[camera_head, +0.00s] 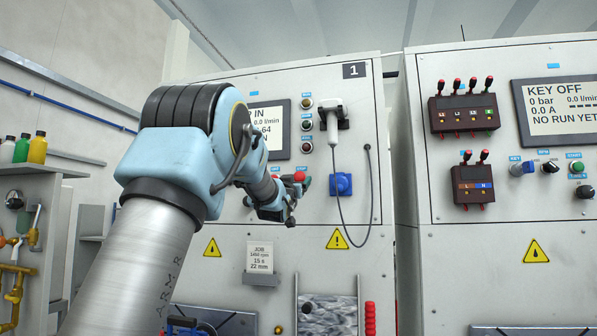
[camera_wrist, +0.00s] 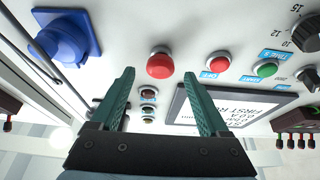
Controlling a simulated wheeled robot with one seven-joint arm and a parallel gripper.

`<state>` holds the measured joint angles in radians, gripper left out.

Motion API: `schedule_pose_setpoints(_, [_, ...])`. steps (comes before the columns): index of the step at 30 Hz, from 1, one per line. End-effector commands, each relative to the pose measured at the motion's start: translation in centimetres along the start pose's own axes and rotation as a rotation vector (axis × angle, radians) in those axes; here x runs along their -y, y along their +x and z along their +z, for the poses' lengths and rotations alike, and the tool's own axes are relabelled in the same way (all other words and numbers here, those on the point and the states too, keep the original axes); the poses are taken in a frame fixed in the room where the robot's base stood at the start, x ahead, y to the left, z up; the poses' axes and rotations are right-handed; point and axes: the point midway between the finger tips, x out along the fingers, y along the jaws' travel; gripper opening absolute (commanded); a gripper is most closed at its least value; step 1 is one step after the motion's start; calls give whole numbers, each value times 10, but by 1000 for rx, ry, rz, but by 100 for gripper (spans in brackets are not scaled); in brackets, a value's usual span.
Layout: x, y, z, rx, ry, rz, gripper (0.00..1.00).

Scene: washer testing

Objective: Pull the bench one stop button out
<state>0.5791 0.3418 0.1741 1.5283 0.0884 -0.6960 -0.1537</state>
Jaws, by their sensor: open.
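Bench one is the grey cabinet with the "1" plate (camera_head: 354,70) in the head view. In the wrist view its stop button, a red mushroom head (camera_wrist: 160,65) on a silver collar, sits at upper centre. My gripper (camera_wrist: 159,74) is open and empty, with its two green fingers on either side of the button in the picture. I cannot tell whether the fingers reach around the head or stop short of it. In the head view my gripper (camera_head: 290,200) is by the red button (camera_head: 300,176), and my arm hides much of that panel area.
In the wrist view, a flat red button (camera_wrist: 218,62), a green button (camera_wrist: 266,68) and a dark knob (camera_wrist: 307,34) lie right of the stop button. A blue socket (camera_wrist: 66,36) is on the left. A white handset (camera_head: 332,118) with a hanging cable is close by.

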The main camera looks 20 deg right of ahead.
Motion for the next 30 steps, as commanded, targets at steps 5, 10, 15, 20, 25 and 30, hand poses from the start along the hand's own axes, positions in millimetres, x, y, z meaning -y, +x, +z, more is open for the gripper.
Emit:
schedule_pose_setpoints(5, [0,24,-2,2,0,-1,79])
schedule_pose_setpoints(10, [0,32,0,2,-1,-1,79])
schedule_pose_setpoints(15, [0,32,1,2,-1,-1,79])
schedule_pose_setpoints(20, [0,32,1,2,-1,-1,71])
schedule_pose_setpoints(25, [0,32,1,2,-1,-1,52])
schedule_pose_setpoints(30, [0,32,1,2,-1,-1,32])
